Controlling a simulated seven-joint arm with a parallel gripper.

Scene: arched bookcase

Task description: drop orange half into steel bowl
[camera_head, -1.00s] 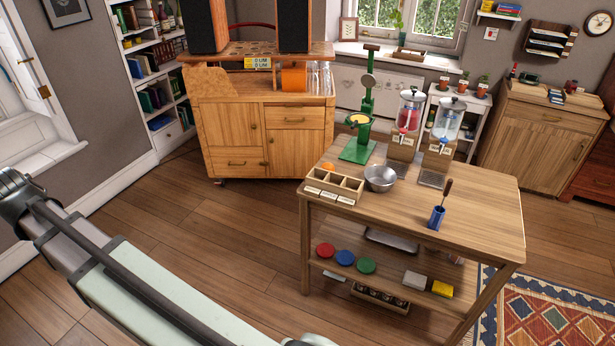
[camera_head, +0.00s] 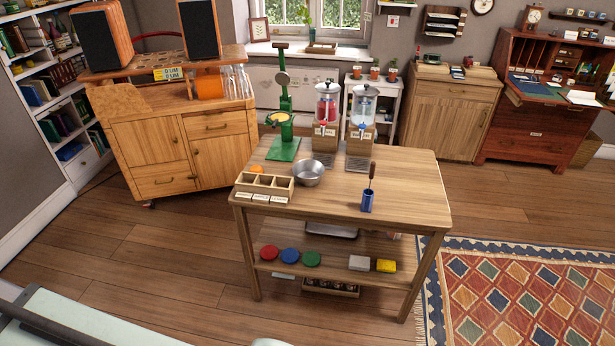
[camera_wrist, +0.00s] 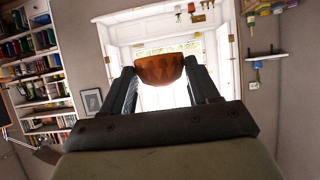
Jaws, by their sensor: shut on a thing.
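In the wrist view my gripper (camera_wrist: 160,82) is shut on a rounded, orange-brown half-shape, the orange half (camera_wrist: 158,70), held between the two fingertips with its flat side toward the top of the picture. In the head view the steel bowl (camera_head: 309,174) stands on the wooden table (camera_head: 330,205), right of the divided wooden box. The bowl's inside looks empty. My gripper and the orange half are out of the head view, so their distance from the bowl cannot be told. The wrist view shows a window behind the orange half, and no bowl.
The divided box (camera_head: 264,188) has a small orange thing (camera_head: 257,169) at its back edge. A green press (camera_head: 284,112), two drink dispensers (camera_head: 327,120) and a blue holder with a tool (camera_head: 367,200) stand on the table. Its front right top is clear. Wooden floor lies before it.

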